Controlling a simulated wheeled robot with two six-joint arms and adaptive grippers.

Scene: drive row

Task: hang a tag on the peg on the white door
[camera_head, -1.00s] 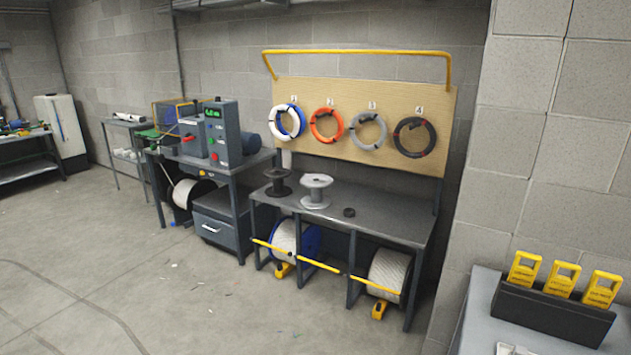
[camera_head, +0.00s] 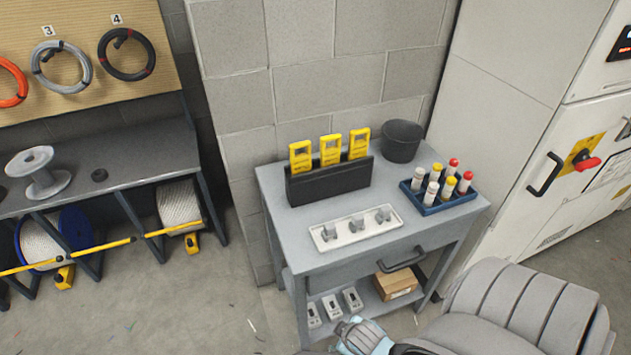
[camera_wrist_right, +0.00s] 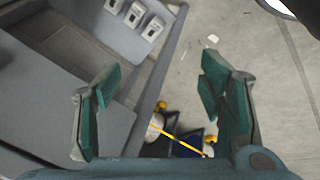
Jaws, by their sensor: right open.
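Three yellow tags (camera_head: 330,150) stand in a row in a black holder (camera_head: 335,183) at the back of a grey side table. The white door (camera_head: 590,150) is part of a tall white cabinet at the right. It has a black handle (camera_head: 545,174) and a red rotary switch (camera_head: 587,163) on a yellow plate. I cannot make out a peg on it for certain. My right gripper (camera_wrist_right: 158,92) is open and empty in the right wrist view, with floor and the table's lower shelf beyond its fingers. My left gripper is not in view.
The grey table (camera_head: 280,215) also bears a white tray (camera_head: 355,230) of small grey parts, a blue rack (camera_head: 444,204) of capped cylinders and a dark bucket (camera_head: 401,141). A cardboard box (camera_head: 396,284) sits on its lower shelf. A spool bench (camera_head: 105,150) stands left.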

